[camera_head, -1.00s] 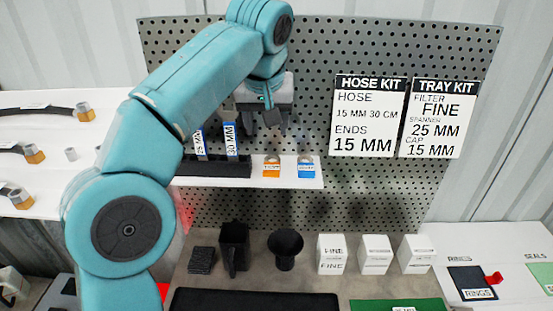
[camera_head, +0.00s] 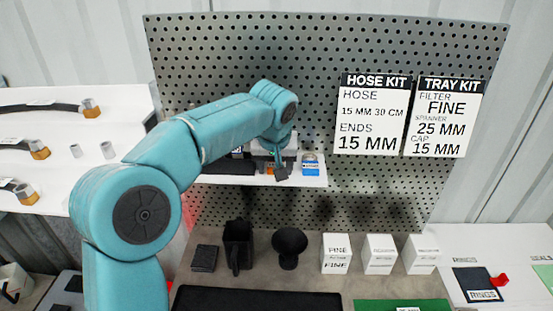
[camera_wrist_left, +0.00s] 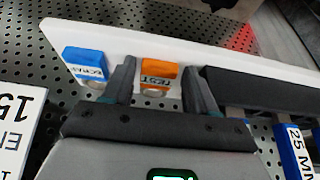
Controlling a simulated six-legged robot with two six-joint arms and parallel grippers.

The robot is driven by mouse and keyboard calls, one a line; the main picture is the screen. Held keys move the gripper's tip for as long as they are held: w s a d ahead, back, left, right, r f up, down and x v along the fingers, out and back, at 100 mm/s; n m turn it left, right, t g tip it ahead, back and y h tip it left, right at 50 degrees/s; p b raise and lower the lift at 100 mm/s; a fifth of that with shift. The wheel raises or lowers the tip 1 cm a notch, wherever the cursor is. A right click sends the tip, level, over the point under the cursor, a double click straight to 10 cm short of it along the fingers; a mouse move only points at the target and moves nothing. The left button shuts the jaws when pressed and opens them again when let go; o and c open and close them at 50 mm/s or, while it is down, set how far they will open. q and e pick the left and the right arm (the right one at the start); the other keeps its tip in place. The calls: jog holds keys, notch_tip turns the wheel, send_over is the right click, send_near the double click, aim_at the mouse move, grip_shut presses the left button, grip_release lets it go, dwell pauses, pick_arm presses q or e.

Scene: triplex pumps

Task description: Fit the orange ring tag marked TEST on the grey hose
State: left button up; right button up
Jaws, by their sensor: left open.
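The orange ring tag marked TEST (camera_wrist_left: 158,75) lies on a narrow white shelf, beside a blue tag (camera_wrist_left: 87,63) reading SCRAP. My left gripper (camera_wrist_left: 159,80) is open, its two fingers on either side of the orange tag in the wrist view; I cannot tell whether they touch it. In the head view my left gripper (camera_head: 279,162) is at the small shelf and covers most of the orange tag (camera_head: 270,169). Dark hoses with brass ends lie on the stepped white rack at left; the top one (camera_head: 45,107) may be grey, its colour is unclear. My right gripper is out of view.
A black rack with labelled spanners (camera_wrist_left: 290,150) stands beside the orange tag on the shelf. A perforated panel (camera_head: 330,50) rises behind. Below are a black cup (camera_head: 289,245), a black jug (camera_head: 238,245) and white boxes (camera_head: 337,253).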

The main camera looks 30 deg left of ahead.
pick_arm(q)
jog(key=shift+s+d+r, duration=0.1)
jog(key=shift+s+d, duration=0.05)
jog(key=shift+d, duration=0.05)
jog(key=shift+c, duration=1.3)
jog(key=shift+a, duration=0.15)
jog(key=c, duration=0.6)
